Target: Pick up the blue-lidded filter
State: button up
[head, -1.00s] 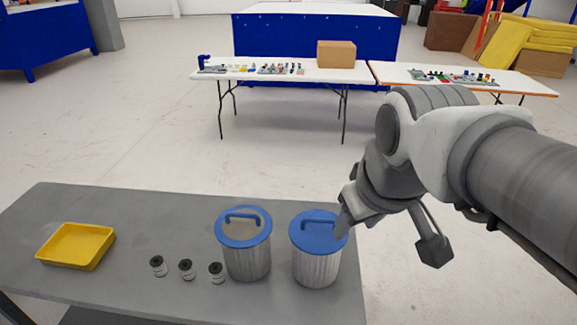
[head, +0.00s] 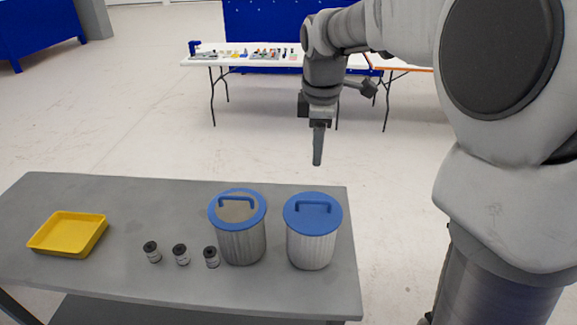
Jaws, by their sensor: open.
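Two pleated filters stand upright at the right end of the grey table. The right filter (head: 312,247) has a solid blue lid with a blue handle. The left filter (head: 242,242) has a blue rim and blue handle around a grey-brown centre. My gripper (head: 317,162) points down, empty and open, above and apart from the right filter in the picture, seeming beyond the table's far edge. Its fingers line up edge-on, so the gap between them does not show.
A yellow tray (head: 68,234) sits at the left of the grey table (head: 150,208). Three small dark-capped canisters (head: 181,255) stand between the tray and the filters. A white table (head: 205,62) with small parts is far behind. Floor between the tables is clear.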

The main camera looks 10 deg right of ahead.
send_over(313, 201)
notch_tip(313, 201, down, 12)
jog(key=shift+s+f+p, duration=0.1)
jog(key=shift+f+p, duration=0.4)
jog(key=shift+f, duration=2)
jog(key=shift+d+f, duration=0.1)
jog(key=shift+f, duration=0.15)
grip_shut()
